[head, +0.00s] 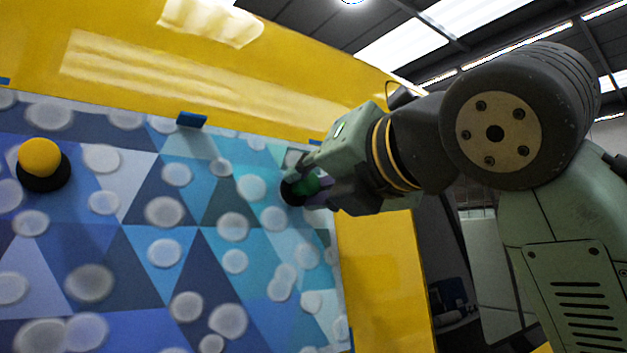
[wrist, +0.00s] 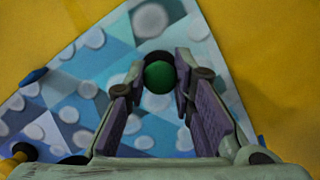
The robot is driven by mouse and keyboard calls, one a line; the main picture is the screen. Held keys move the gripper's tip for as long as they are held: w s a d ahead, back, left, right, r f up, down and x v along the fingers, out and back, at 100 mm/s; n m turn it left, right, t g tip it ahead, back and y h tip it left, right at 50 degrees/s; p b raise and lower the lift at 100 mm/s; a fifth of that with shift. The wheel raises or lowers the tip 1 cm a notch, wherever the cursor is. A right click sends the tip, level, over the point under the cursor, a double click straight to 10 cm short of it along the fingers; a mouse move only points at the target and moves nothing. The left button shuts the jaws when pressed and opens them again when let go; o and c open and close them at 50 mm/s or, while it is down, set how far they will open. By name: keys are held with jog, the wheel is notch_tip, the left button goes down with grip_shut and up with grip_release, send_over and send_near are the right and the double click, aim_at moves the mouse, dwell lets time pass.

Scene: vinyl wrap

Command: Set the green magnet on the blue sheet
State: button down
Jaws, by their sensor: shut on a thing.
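The green magnet (head: 307,184) has a round green knob on a black disc base. My gripper (head: 308,182) is shut on it, with fingers on both sides of the knob. In the wrist view the knob (wrist: 159,76) sits between the fingertips, its black base beyond it toward the sheet. The blue sheet (head: 120,200), patterned with triangles and pale round spots, lies on a yellow panel. The magnet is in front of the sheet near its upper right edge. The base looks against or very close to the sheet; I cannot tell whether it touches.
A yellow magnet (head: 40,157) with a black base sits on the sheet at the left. A small blue tab (head: 191,119) is at the sheet's top edge. The yellow panel (head: 380,270) shows bare right of the sheet. Much of the sheet's middle is clear.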

jog(key=shift+w+a+p, duration=0.25)
jog(key=shift+w+p, duration=0.1)
jog(key=shift+w, duration=0.05)
dwell(1.8)
jog(key=c, duration=1.3)
grip_release()
jog(key=shift+f, duration=0.1)
jog(key=v, duration=1.2)
